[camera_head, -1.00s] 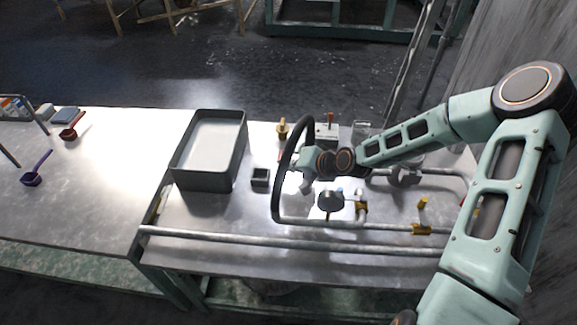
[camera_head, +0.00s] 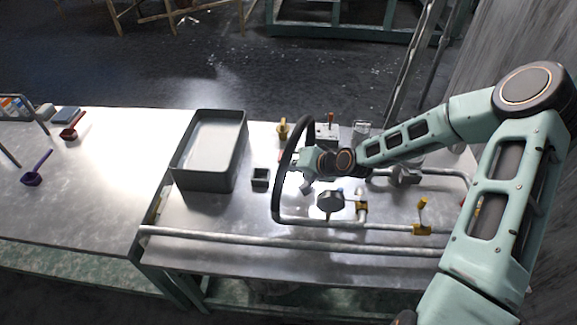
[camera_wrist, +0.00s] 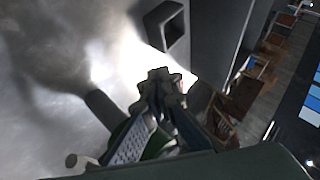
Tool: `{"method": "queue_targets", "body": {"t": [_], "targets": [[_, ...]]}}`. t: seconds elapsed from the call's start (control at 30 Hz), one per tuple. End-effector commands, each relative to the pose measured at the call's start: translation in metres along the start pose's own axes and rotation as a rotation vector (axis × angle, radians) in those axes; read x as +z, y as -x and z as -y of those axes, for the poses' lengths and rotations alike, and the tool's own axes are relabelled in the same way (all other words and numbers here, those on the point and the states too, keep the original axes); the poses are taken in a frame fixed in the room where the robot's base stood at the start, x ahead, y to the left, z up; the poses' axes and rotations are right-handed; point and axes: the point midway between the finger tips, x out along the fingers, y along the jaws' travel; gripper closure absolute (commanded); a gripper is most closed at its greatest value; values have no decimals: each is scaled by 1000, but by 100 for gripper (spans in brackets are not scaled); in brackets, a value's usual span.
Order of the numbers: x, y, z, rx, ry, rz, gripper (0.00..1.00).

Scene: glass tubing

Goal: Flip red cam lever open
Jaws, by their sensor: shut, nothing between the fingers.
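A small red piece (camera_head: 281,155), which may be the red cam lever, shows just left of the dark curved hose, mostly hidden behind it. My gripper (camera_head: 306,187) is beside the hose, over the pipework, pointing left and down. In the wrist view my gripper (camera_wrist: 160,82) has its fingers together and empty. I cannot tell whether it touches the red piece, or how the lever stands.
The dark curved hose (camera_head: 276,190) arches close to my gripper. A grey tray (camera_head: 175,170) and small dark box (camera_head: 260,178) stand left. A grey box with a red-tipped toggle (camera_head: 331,119) stands behind. Pipes with yellow-handled valves (camera_head: 422,215) lie right and in front.

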Motion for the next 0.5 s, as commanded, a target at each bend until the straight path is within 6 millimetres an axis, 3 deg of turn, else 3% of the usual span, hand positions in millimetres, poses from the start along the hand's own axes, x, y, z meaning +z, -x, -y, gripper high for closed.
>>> {"method": "queue_targets", "body": {"t": [0.5], "targets": [[-5, 11, -10, 0, 0, 0, 100]]}}
